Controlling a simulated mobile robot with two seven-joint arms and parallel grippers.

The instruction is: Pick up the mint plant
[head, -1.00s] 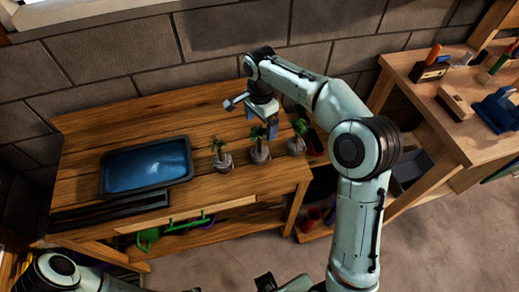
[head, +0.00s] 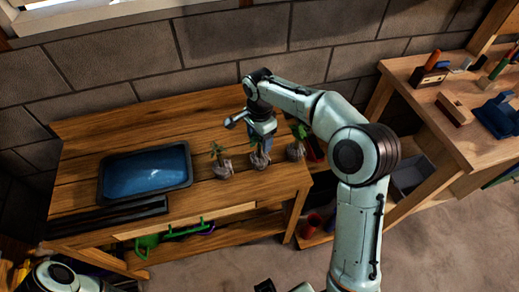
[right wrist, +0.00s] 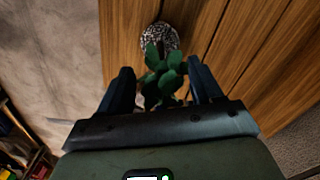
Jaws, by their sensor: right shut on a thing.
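Three small potted plants stand in a row on the wooden bench. The left plant (head: 222,163) and right plant (head: 296,146) stand clear on either side of the middle plant (head: 259,158). I cannot tell from their look which one is the mint. My right gripper (head: 262,139) is at the middle plant, from above, and hides part of its top. In the right wrist view, green leaves (right wrist: 160,68) show between the fingers of my right gripper (right wrist: 162,88), which is shut on the plant. Its round speckled pot (right wrist: 159,39) shows beyond the leaves. My left gripper is not seen.
A blue tray (head: 145,172) lies on the left of the bench (head: 100,128). A block wall (head: 160,50) stands close behind. A second bench with tools (head: 440,100) is at the right. The lower shelf holds a green tool (head: 147,243).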

